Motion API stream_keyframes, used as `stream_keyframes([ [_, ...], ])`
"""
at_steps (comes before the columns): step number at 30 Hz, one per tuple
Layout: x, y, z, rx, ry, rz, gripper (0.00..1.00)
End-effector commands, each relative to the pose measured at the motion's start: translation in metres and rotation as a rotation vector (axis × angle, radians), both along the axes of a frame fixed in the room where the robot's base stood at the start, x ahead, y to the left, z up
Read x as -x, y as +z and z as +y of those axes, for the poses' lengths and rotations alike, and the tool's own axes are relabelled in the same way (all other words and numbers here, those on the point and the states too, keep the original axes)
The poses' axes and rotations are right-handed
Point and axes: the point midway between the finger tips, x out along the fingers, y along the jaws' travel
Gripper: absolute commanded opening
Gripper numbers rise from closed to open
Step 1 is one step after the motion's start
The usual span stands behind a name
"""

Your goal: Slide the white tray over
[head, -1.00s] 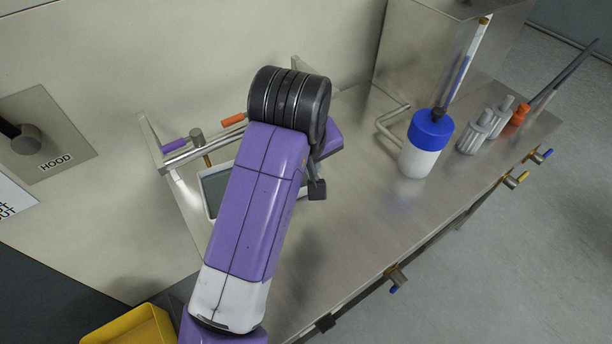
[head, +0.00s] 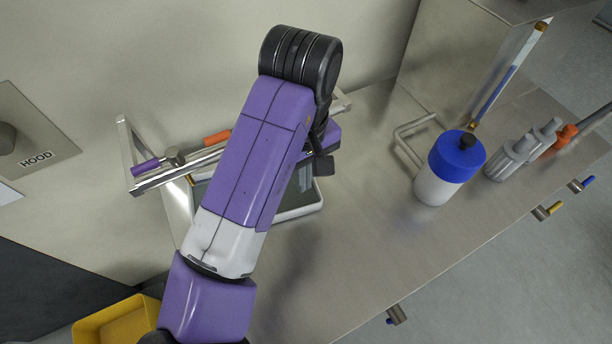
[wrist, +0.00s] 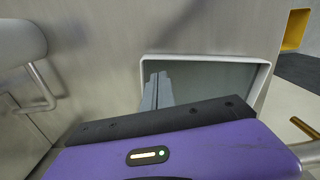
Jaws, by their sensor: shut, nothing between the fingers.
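The white tray (head: 302,211) has a pale rim and a grey inside and lies on the steel bench under my arm, which hides much of it. In the wrist view the tray (wrist: 262,82) shows its far and right rim, with its near side hidden behind my purple gripper body. My gripper (wrist: 158,78) is shut and empty. Its grey fingers reach over the tray's inside near the left rim. I cannot tell whether they touch it. In the head view the fingers are mostly hidden behind the arm.
A metal rail with purple and orange handles (head: 217,138) runs behind the tray. A blue-capped white bottle (head: 434,188), a bent bar (head: 402,142) and grey cylinders (head: 512,158) stand to the right. A yellow bin (head: 115,322) is at lower left. Bench between tray and bottle is clear.

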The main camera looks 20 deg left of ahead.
Motion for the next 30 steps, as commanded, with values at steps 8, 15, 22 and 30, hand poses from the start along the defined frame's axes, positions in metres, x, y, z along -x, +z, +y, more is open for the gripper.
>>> stream_keyframes([
  [8,0.001,-0.05,0.0,0.002,0.0,0.001,0.0],
  [15,0.0,-0.077,0.0,0.001,-0.002,-0.001,0.0],
  [22,0.0,-0.083,-0.001,0.0,-0.002,-0.002,0.0],
  [30,-0.002,-0.082,-0.001,0.001,-0.002,-0.004,0.0],
])
